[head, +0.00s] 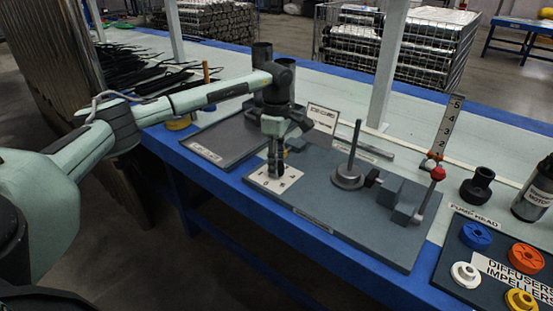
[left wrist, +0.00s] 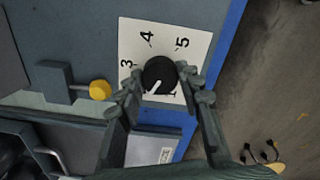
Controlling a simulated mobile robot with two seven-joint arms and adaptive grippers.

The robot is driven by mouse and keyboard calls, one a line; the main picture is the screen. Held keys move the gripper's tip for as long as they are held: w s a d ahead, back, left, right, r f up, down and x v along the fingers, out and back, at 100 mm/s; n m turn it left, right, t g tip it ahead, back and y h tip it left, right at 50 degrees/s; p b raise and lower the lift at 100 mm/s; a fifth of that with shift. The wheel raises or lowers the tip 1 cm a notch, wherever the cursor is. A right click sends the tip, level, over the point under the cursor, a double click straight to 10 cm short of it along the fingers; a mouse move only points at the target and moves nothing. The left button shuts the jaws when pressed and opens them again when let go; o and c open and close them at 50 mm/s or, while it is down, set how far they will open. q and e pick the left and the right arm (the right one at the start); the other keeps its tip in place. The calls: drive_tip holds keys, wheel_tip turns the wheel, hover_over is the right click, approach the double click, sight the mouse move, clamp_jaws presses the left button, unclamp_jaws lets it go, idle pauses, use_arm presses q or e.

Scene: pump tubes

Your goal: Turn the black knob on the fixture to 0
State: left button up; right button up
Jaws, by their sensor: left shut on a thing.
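The black knob (left wrist: 158,72) sits on a white dial plate (left wrist: 138,45) with printed numbers. In the left wrist view 3, 4, 5 and part of a 1 can be read; other marks are hidden by the fingers and knob. The knob's white pointer line points to the lower left, between the 3 and the 1. My left gripper (left wrist: 160,80) is shut on the knob, one finger on each side. In the head view my left gripper (head: 276,170) points down onto the dial plate (head: 262,183) on the grey fixture (head: 330,212), and hides the knob. My right gripper is not in view.
A yellow button (left wrist: 100,89) on a grey block sits beside the dial. A metal post on a round base (head: 347,177) and a red-knobbed lever (head: 438,174) stand on the fixture to the right. Pump parts lie farther right. The blue table edge is close in front.

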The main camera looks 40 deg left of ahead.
use_arm(q)
drive_tip(key=n+p, duration=0.1)
drive_tip(key=n, duration=0.4)
drive_tip(key=shift+r+n+p, duration=0.1)
drive_tip(key=shift+n+p, duration=0.2)
drive_tip(key=shift+p, duration=0.05)
drive_tip(key=n+p, duration=0.2)
drive_tip(key=n, duration=0.4)
drive_tip(key=n+p, duration=0.1)
drive_tip(key=n, duration=0.4)
drive_tip(key=shift+n, duration=3)
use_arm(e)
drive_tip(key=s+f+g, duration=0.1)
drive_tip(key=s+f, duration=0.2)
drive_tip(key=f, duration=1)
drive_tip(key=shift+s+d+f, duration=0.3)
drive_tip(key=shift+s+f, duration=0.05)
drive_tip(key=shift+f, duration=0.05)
use_arm(q)
drive_tip(key=o, duration=1.2)
drive_tip(key=shift+c, duration=0.2)
